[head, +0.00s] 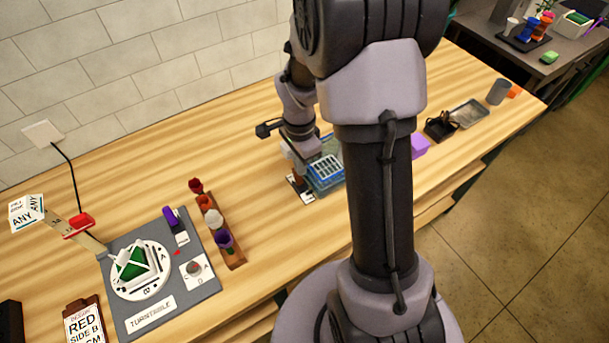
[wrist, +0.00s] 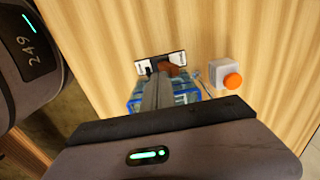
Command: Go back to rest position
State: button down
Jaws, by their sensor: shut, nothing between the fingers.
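My gripper (wrist: 156,78) is shut with nothing between its fingers. In the wrist view its fingers point down over a blue basket (wrist: 134,104), partly hidden behind them. A black-and-white label piece and a brown item (wrist: 172,69) show just beyond the fingertips. In the head view my arm reaches over the middle of the wooden table, with its end beside the blue basket (head: 326,186). The fingertips are hard to make out there. I cannot tell whether they touch anything.
A turntable (head: 150,318) with a green block on it stands at the left front. A wooden rack (head: 236,262) of coloured flowers is beside it. A grey box with an orange button (wrist: 233,81) sits right of the fingers. A metal tray (head: 468,113) lies farther right.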

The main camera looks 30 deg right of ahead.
notch_tip(320, 180, up, 2)
jog(key=shift+s+r+p, duration=0.15)
jog(key=shift+r+p, duration=0.1)
jog(key=shift+p, duration=0.35)
